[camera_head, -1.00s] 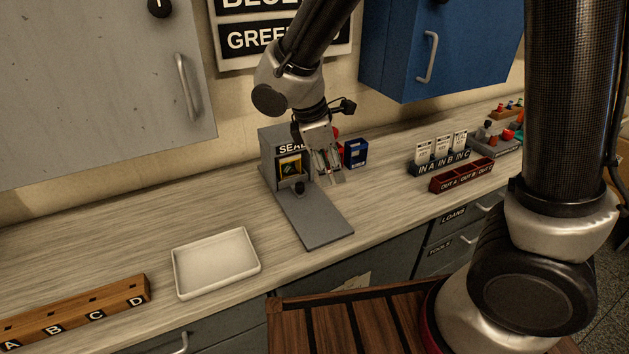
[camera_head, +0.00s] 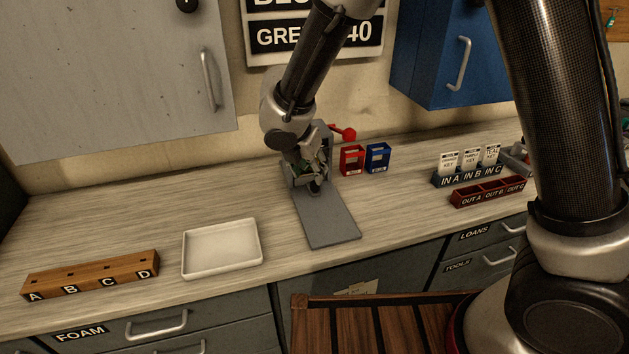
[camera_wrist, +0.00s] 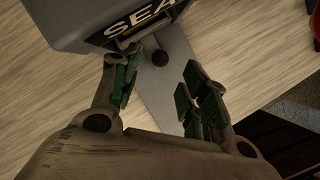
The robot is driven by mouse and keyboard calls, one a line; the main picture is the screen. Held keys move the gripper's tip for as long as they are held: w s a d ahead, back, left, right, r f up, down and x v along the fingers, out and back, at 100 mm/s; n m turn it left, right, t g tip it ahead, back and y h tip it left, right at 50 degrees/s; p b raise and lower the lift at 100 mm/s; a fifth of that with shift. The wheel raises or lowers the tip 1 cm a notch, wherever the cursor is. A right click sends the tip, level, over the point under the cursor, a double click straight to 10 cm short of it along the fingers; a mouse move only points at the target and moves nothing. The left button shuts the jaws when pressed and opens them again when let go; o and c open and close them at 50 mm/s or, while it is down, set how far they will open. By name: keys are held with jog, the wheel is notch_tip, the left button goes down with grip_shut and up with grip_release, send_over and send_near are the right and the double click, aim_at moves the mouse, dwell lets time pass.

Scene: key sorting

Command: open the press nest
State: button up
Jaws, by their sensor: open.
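The grey seal press stands on the counter, with its long flat grey plate (camera_head: 328,219) reaching toward the front edge. The press body (camera_wrist: 90,20) with its "SEA…" lettering fills the top left of the wrist view. My gripper (camera_wrist: 160,82) is open and empty, with green-padded fingers on either side of the knob in that picture. I cannot tell whether they touch it. In the head view my gripper (camera_head: 313,174) is low in front of the press and hides most of its face and opening.
A red lever (camera_head: 345,134) sticks out at the press's right. Red (camera_head: 352,160) and blue (camera_head: 377,158) holders stand just right of it. A white tray (camera_head: 222,249) and a lettered wooden rack (camera_head: 90,276) lie left. The counter around the plate is clear.

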aim_at(314, 183)
jog(key=x, duration=0.6)
grip_shut()
